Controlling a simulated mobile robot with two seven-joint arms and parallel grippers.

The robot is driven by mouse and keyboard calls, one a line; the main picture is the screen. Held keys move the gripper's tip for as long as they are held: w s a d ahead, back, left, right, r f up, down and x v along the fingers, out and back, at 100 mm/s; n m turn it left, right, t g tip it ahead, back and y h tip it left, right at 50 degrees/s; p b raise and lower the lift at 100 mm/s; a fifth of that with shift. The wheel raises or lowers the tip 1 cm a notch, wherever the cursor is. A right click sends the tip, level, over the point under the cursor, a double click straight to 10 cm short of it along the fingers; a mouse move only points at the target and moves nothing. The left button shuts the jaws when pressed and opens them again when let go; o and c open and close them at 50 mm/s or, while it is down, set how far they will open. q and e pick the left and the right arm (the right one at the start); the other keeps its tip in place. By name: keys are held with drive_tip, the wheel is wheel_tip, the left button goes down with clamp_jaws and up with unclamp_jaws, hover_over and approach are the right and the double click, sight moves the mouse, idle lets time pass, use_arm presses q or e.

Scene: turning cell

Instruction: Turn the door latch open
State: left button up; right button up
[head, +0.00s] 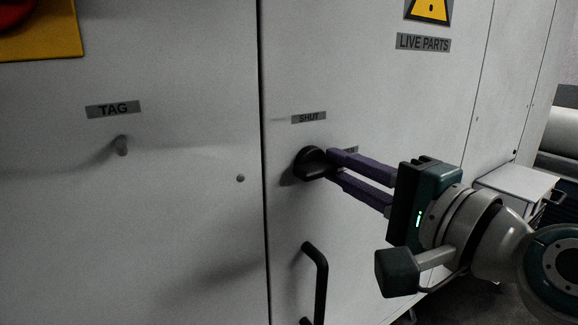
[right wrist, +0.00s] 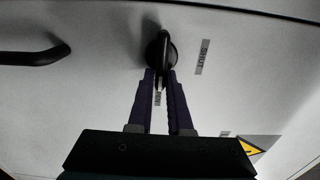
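The door latch (head: 309,164) is a black round knob with a raised grip bar, on the pale cabinet door below the SHUT label (head: 309,117). In the right wrist view the latch (right wrist: 163,48) has its bar pointing along my fingers, roughly level in the head view. My right gripper (head: 333,164) has purple fingers with a gap between them. Its tips are at the latch, one on each side of the bar's near end, as the right wrist view (right wrist: 160,75) shows. I cannot make out firm contact. A second label (head: 352,150) is mostly hidden behind a finger. My left gripper is out of view.
A black door handle (head: 320,285) sticks out below the latch. A LIVE PARTS sign (head: 423,43) is above. A white cabinet (head: 518,182) stands at the right, behind my arm.

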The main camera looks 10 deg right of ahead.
drive_tip(key=o, duration=0.4)
drive_tip(key=shift+o, duration=0.2)
drive_tip(key=b+v, duration=0.2)
drive_tip(key=v, duration=0.8)
